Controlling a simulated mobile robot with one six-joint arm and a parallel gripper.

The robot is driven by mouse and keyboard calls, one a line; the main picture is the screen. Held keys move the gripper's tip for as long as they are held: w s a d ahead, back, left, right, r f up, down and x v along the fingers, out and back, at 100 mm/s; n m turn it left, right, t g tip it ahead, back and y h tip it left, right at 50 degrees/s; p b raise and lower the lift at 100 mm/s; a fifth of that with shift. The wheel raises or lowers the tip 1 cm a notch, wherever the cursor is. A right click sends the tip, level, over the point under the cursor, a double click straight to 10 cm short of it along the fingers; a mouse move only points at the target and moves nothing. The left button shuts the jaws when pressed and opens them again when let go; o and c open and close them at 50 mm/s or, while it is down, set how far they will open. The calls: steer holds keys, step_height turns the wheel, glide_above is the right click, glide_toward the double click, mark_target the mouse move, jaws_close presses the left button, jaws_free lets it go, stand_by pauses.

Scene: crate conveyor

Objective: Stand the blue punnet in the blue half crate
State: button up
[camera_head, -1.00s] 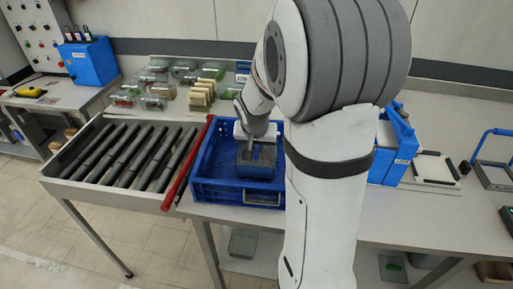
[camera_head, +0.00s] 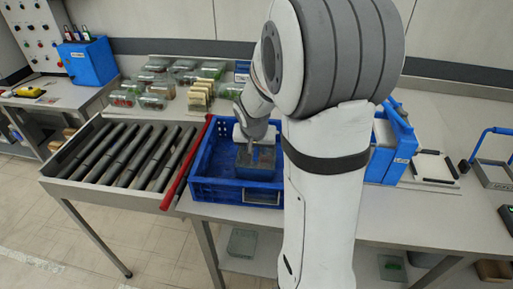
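The blue half crate (camera_head: 236,193) stands on the bench, just right of the roller conveyor. The blue punnet (camera_head: 256,172) is inside the crate's walls, towards the right, and looks upright. Whether its base touches the crate floor is hard to tell. My gripper (camera_head: 250,147) is over the punnet, with a finger reaching down at its far side or into it. The fingertips are small and partly hidden, so I cannot tell whether they grip the punnet. My arm covers the crate's right edge.
A red bar (camera_head: 187,165) lies between the crate and the roller conveyor (camera_head: 125,155). Several clear punnets (camera_head: 153,101) and a stack of pale packs (camera_head: 197,98) stand behind. A blue machine (camera_head: 401,150) is right of my arm. The left part of the crate's inside is free.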

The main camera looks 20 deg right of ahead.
steer(key=v, duration=1.2)
steer(key=s+a+n+y, duration=0.1)
steer(key=s+a+n, duration=0.2)
steer(key=s, duration=0.5)
steer(key=s+a+f+n+g+y, duration=0.1)
steer(key=s+a+n, duration=0.2)
steer(key=s+a, duration=0.2)
steer(key=s, duration=0.3)
steer(key=shift+s+a+f, duration=0.2)
steer(key=shift+s+f, duration=0.15)
